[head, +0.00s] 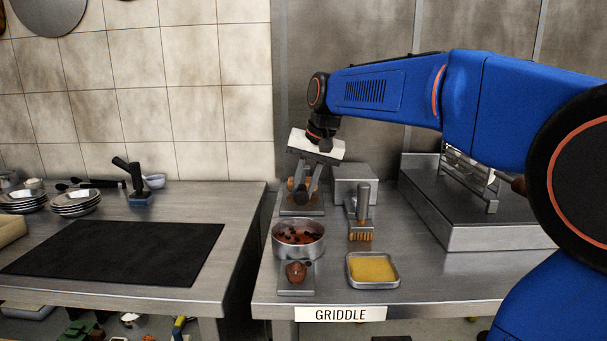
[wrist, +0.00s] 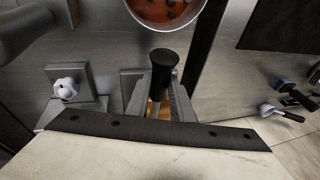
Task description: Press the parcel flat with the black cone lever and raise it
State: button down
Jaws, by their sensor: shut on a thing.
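The black cone lever (wrist: 165,66) rises between the two grey fingers of my gripper (wrist: 158,100) in the wrist view. My gripper (head: 302,181) is shut on it, above a grey metal base (head: 302,209) at the back left of the griddle counter. In the head view the fingers mostly cover the lever. A small orange-brown patch (wrist: 153,106) shows between the fingers in the wrist view; it may be the parcel, but most of it is hidden. I cannot tell how flat it is.
A pot of red-brown food (head: 298,239) stands just in front of the base. A brown-knobbed plate (head: 296,288), a yellow-filled tray (head: 372,270) and a bristle brush (head: 360,221) are near. A white knob (wrist: 66,88) sits on a grey block. A black mat (head: 115,250) lies left.

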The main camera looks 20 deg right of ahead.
aim_at(304, 199)
jog(key=shift+s+f+t, duration=0.2)
jog(key=shift+f+t, duration=0.4)
jog(key=shift+f, duration=1)
jog(key=c, duration=1.5)
grip_release()
jog(key=shift+c, duration=0.2)
jog(key=shift+r, duration=0.15)
jog(key=v, duration=1.7)
jog(key=shift+a, duration=0.25)
jog(key=shift+s+r, duration=0.1)
